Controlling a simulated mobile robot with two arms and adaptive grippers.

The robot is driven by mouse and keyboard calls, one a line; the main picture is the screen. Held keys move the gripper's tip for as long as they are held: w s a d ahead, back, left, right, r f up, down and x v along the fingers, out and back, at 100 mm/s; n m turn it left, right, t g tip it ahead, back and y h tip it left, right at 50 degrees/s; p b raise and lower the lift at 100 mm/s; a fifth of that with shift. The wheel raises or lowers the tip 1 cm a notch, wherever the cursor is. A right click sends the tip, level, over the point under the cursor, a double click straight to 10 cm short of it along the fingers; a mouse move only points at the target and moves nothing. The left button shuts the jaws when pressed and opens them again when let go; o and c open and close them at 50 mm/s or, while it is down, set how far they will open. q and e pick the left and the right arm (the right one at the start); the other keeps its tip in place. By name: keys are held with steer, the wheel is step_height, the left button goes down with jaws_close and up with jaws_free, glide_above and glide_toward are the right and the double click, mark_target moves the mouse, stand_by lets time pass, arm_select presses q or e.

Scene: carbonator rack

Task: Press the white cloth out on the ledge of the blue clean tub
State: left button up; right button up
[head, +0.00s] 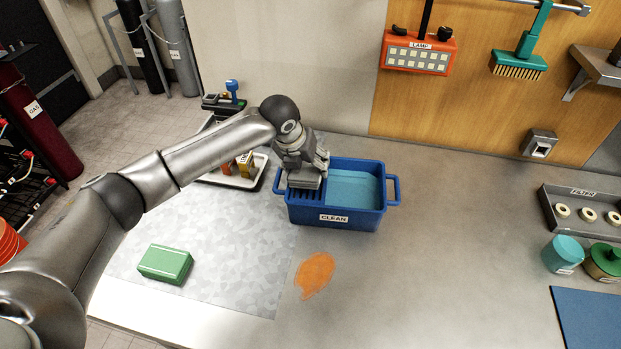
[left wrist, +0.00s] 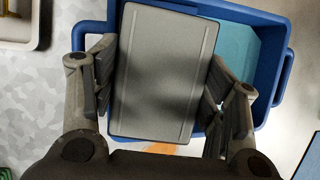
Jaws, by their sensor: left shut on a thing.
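The blue tub (head: 352,222), labelled CLEAN, stands on the counter with light blue liquid in it. Its slotted ledge (head: 304,195) is at the tub's left end. My left gripper (head: 304,171) is over this ledge, pointing down. In the left wrist view it is shut on a pale grey, block-shaped cloth (left wrist: 164,70), which I take for the white cloth, with a finger on each side. The cloth hides the ledge there, and I cannot tell whether it touches the ledge. The tub's blue rim (left wrist: 225,12) shows behind it. My right gripper is not in view.
An orange spill (head: 314,274) lies in front of the tub. A green block-shaped cloth (head: 165,264) lies on the grey mat (head: 232,285). A white tray (head: 258,182) with small items is left of the tub. A filter rack (head: 560,192) and jars stand far right; the counter between is clear.

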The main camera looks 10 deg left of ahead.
arm_select(q)
steer(key=shift+r+p, duration=3.05)
steer(key=shift+r, duration=0.3)
steer(key=shift+f, duration=0.1)
steer(key=shift+s+d, duration=0.1)
steer(key=n, duration=0.1)
steer(key=s+n+b, duration=0.1)
steer(key=n+y, duration=0.1)
steer(key=shift+s+d+f+b, duration=0.25)
steer(key=shift+s+f+b, duration=0.05)
steer(key=shift+s+b, duration=0.05)
steer(key=s+n, duration=0.1)
steer(key=s+n+y+b, duration=0.1)
steer(key=n, duration=0.1)
steer(key=s+f+n+y+b, duration=0.1)
steer(key=n, duration=0.1)
steer(key=shift+s+d, duration=0.25)
steer(key=s+a+f+n+g+b, duration=0.2)
steer(key=s+a+n+g+b, duration=0.1)
steer(key=s+n, duration=0.7)
steer(key=s+a+f+n+g+b, duration=0.2)
steer(key=s+n+g+b, duration=0.3)
steer(key=s+n, duration=0.6)
steer(key=a+n+b, duration=0.1)
steer(key=n, duration=0.5)
steer(key=shift+s+a+f+n+g+y+b, duration=0.15)
steer(key=shift+f+n+g+y+b, duration=0.15)
steer(key=shift+g+b, duration=0.1)
